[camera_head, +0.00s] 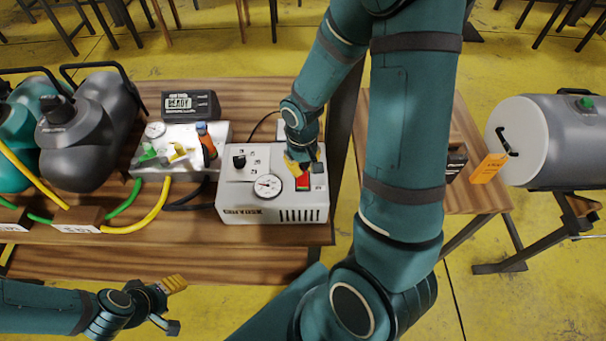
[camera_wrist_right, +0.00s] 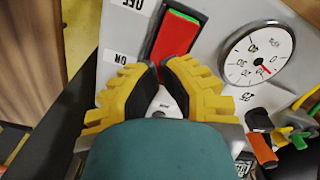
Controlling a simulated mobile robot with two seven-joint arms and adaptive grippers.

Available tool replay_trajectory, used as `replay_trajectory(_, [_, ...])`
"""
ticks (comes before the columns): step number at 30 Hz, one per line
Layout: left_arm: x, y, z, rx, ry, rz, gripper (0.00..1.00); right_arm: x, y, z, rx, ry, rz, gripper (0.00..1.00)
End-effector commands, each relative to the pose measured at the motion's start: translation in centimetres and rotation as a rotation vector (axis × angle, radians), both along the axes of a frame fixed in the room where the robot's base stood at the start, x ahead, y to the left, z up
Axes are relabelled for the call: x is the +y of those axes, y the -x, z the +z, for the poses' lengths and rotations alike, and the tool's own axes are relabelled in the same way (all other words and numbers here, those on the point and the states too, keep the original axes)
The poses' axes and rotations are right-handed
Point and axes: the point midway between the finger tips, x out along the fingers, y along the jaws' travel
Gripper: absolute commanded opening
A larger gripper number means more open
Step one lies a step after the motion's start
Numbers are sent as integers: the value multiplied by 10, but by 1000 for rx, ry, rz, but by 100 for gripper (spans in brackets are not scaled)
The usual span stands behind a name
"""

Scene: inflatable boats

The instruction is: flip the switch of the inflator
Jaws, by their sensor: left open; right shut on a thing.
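The inflator (camera_head: 235,202) is a pale grey box on the wooden bench, with a round gauge, a black knob and a red rocker switch (camera_head: 302,183). In the right wrist view the switch (camera_wrist_right: 176,38) is red with a green end, beside ON and OFF labels. My right gripper (camera_head: 297,165) comes down over the inflator. In the wrist view its yellow fingers (camera_wrist_right: 160,68) are closed together at the switch's lower end, partly hiding it. My left gripper (camera_head: 172,305) is open and empty, in front of the bench, away from the inflator.
A valve block (camera_head: 140,158) with coloured taps and a READY display (camera_head: 190,104) stand left of the inflator. Dark grey (camera_head: 85,140) and teal tanks are further left, with yellow and green hoses. A grey cylinder (camera_head: 560,140) with an orange tag stands right.

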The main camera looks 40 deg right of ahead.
Motion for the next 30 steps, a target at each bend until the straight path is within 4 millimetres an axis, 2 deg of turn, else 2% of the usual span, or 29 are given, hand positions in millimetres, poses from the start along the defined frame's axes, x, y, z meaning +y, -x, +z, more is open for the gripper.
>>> replay_trajectory(10, [0,0,2,0,0,0,55,0,1,3,4,-1,0,0])
replay_trajectory(30, [0,0,39,0,0,0,55,0,0,52,1,0,0,0])
